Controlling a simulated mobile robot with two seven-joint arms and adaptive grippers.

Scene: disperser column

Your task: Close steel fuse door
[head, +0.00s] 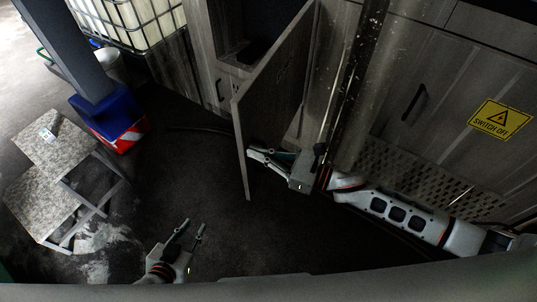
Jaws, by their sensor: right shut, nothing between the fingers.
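The steel fuse door (275,82) is a grey, wood-streaked panel that stands open, swung out from the cabinet in the middle of the head view. My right gripper (254,154) reaches in from the right and is shut, with nothing between its fingers. Its fingertips overlap the lower part of the door near the free edge, on the door's right-hand face. I cannot tell whether they touch it. My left gripper (192,228) is low in the view over the dark floor, open and empty, apart from the door.
A round metal column (350,85) stands just right of the door. Closed cabinet fronts with a yellow warning sign (501,119) are at the right. Stone-topped steps (52,143), a blue and red crate (112,121) and a caged white tank (135,20) are at the left.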

